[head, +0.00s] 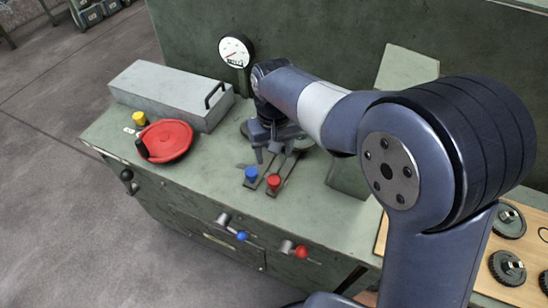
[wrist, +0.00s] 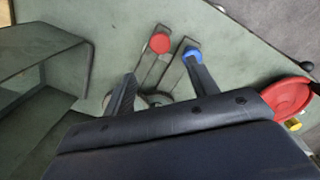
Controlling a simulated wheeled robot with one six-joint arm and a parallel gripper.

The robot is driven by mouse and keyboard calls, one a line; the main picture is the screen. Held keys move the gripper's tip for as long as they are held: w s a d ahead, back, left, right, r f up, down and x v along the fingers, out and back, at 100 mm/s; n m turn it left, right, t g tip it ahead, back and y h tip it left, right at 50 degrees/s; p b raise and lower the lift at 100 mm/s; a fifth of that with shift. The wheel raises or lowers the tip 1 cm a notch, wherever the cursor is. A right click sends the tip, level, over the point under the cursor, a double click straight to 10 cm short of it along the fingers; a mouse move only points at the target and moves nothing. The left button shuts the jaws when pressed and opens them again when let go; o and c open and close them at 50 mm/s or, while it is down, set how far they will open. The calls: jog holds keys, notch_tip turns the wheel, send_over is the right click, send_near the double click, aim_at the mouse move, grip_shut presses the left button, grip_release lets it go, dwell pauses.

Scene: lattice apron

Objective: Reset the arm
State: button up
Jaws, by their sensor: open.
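My arm reaches across the green bench top from the right in the head view. My gripper (head: 272,157) points down over the bench, fingers apart and nothing seen between them. It is just behind two slotted levers, one with a blue knob (head: 251,174) and one with a red knob (head: 273,182). In the wrist view the red knob (wrist: 160,43) shows beyond the gap between the fingers. The blue knob (wrist: 192,54) shows close to the tip of the right finger; I cannot tell whether they touch.
A red handwheel (head: 168,141), a yellow knob (head: 139,118), a grey lidded box (head: 165,92) and a dial gauge (head: 236,51) stand left of and behind my gripper. Blue and red valve handles (head: 301,251) stick out of the front panel. A wooden board (head: 523,291) with black gears lies at right.

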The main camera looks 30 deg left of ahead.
aim_at(275, 180)
dwell(0.3)
notch_tip(275, 180, down, 11)
jog(key=shift+d+f+p, duration=0.1)
jog(key=shift+p, duration=0.45)
jog(key=shift+w+d+r+n, duration=0.1)
jog(key=shift+d+r+n, duration=0.1)
jog(key=shift+d, duration=0.35)
jog(key=shift+w+d+r+n, duration=0.1)
jog(key=shift+d+n, duration=0.1)
jog(key=shift+d, duration=0.3)
jog(key=shift+d+f, duration=0.1)
jog(key=shift+d, duration=0.45)
jog(key=shift+a, duration=0.1)
